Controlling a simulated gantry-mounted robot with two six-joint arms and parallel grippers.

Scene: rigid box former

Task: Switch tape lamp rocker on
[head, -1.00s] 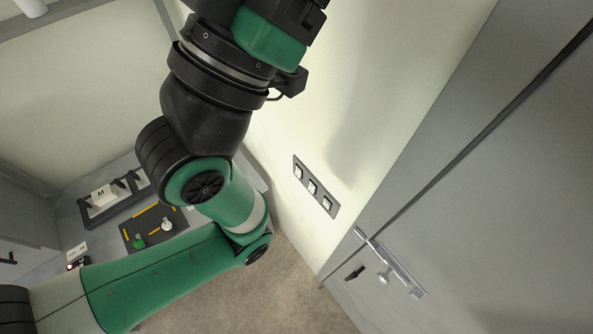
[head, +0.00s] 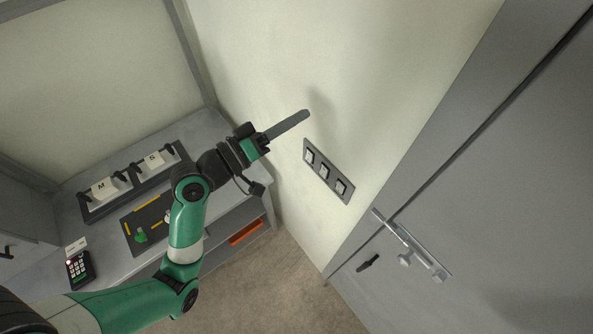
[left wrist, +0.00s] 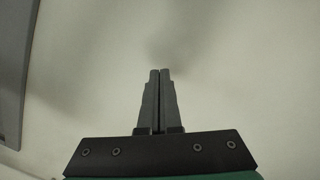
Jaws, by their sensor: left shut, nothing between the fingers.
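A dark switch plate (head: 328,172) with three white rockers is on the pale wall in the head view. The rockers are the upper one (head: 310,156), the middle one (head: 324,171) and the lower one (head: 341,187). No label tells me which one is for the tape lamp. My left gripper (head: 306,114) is shut and empty, with its fingers pointing at the wall, just above the plate's upper end. In the left wrist view the closed fingers (left wrist: 160,73) face bare wall, and a grey edge shows at the left. My right gripper is not in view.
A grey door with a metal latch (head: 410,246) and a black handle (head: 367,263) stands right of the plate. A workbench at left holds a rack with white blocks (head: 104,187), a dark mat (head: 133,224) and a keypad (head: 80,268).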

